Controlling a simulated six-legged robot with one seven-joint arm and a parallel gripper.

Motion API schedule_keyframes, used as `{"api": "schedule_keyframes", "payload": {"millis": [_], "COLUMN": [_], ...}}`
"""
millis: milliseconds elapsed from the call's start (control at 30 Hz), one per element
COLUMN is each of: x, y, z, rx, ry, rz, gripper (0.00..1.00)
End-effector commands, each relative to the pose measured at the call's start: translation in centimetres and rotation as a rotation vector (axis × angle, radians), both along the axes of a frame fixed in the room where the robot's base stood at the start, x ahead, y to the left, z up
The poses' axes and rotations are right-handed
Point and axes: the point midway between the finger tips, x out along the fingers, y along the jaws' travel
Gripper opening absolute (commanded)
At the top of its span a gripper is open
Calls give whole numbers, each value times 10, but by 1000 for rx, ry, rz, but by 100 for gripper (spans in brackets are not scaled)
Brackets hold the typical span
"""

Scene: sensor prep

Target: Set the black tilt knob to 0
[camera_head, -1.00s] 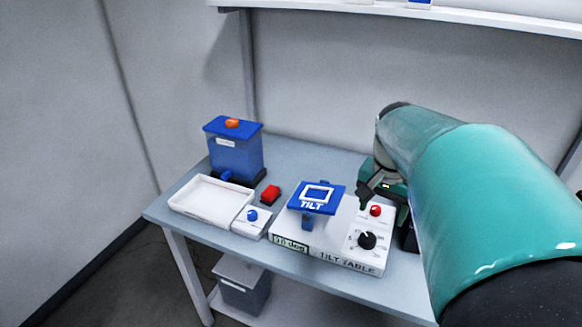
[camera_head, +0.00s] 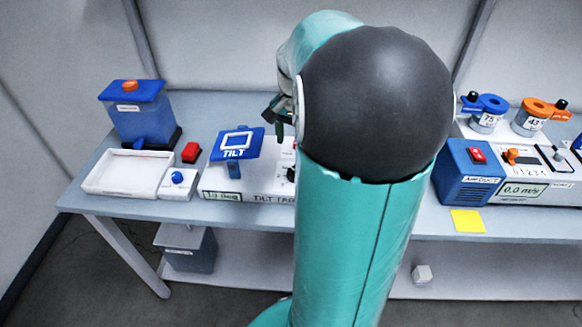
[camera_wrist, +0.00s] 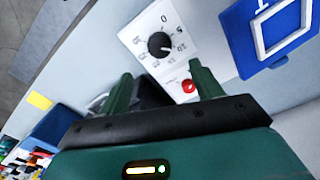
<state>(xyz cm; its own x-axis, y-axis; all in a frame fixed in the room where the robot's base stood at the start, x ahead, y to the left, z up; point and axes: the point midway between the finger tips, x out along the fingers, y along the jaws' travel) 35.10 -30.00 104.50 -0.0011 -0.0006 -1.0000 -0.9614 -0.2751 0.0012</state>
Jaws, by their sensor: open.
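The black tilt knob (camera_wrist: 160,44) sits on a white panel with a printed number scale, its 0 mark at the top in the wrist view. A small white mark on the knob is too blurred to read surely. A red knob (camera_wrist: 188,86) is beside it. My gripper (camera_wrist: 159,72) is open and empty, its fingers apart and short of the black knob. In the head view, my gripper (camera_head: 281,112) is above the white tilt table box (camera_head: 265,187), whose right part and most of the knob are hidden by my arm. The blue TILT platform (camera_head: 236,144) stands left.
A blue container (camera_head: 139,115), white tray (camera_head: 120,172), red button (camera_head: 191,152) and blue-knobbed box (camera_head: 178,181) stand left. A blue and white instrument (camera_head: 468,173), jar-like holders (camera_head: 487,117) and a yellow note (camera_head: 467,221) are right. Bare tabletop shows near the note.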

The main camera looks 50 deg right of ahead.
Motion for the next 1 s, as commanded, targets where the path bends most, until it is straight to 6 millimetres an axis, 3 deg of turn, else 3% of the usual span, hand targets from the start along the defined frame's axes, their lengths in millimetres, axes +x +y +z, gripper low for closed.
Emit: {"api": "schedule_keyframes", "payload": {"millis": [300,500,900,933,1000], "x": [1,2,4,4,4], "y": [1,2,2,2,2], "z": [-65,-96,-106,-106,-106], "rx": [4,3,-1,-1,-1], "ry": [2,2,-1,-1,-1], "rz": [-1,2,3,3,3], "gripper": [65,65,65,63,49]}}
